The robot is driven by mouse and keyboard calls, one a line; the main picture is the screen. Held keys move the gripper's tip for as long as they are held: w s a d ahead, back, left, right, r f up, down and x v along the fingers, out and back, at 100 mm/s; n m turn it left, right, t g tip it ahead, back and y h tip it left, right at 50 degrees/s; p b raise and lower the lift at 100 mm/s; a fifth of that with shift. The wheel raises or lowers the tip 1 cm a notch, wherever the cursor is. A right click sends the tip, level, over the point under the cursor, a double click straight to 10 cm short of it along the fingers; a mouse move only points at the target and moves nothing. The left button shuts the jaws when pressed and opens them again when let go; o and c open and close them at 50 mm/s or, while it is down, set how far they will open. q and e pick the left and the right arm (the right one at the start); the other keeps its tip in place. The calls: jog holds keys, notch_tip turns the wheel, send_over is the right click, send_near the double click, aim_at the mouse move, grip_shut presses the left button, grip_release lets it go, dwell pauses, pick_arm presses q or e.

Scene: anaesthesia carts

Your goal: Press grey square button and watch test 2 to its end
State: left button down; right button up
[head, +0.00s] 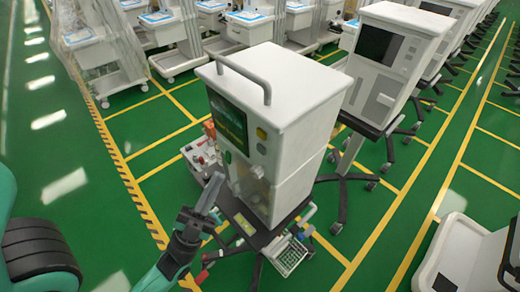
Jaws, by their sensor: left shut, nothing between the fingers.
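Small round and square controls sit right of and below the screen, and I cannot tell surely which is the grey square button. My left gripper (213,186) is shut and empty, in front of the cart's lower front, its tip pointing up. I cannot tell whether it touches the cart. My right gripper is out of view.
A small red and white device (202,155) is at the cart's left side. A wire basket (290,257) hangs low on the cart. A second white cart (392,60) stands behind at right, with more carts beyond. Green floor with yellow lines is clear at left.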

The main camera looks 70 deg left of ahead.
pick_arm(q)
jog(key=w+a, duration=0.2)
jog(key=w, duration=0.6)
jog(key=shift+a+b, duration=0.3)
jog(key=shift+w, duration=0.15)
dwell(1.6)
jog(key=shift+w+a, duration=0.15)
jog(key=shift+w, duration=0.1)
jog(key=shift+w+a+b, duration=0.15)
jog(key=shift+w+b, duration=0.2)
jog(key=shift+w, duration=0.1)
dwell(0.6)
jog(key=shift+s, duration=0.15)
jog(key=shift+s+d, duration=0.3)
jog(key=shift+s, duration=0.4)
jog(key=shift+s+d, duration=0.25)
jog(key=shift+s, duration=0.55)
jog(key=shift+s+d, duration=0.3)
jog(key=shift+s, duration=0.5)
jog(key=shift+s+d, duration=0.25)
jog(key=shift+s, duration=0.55)
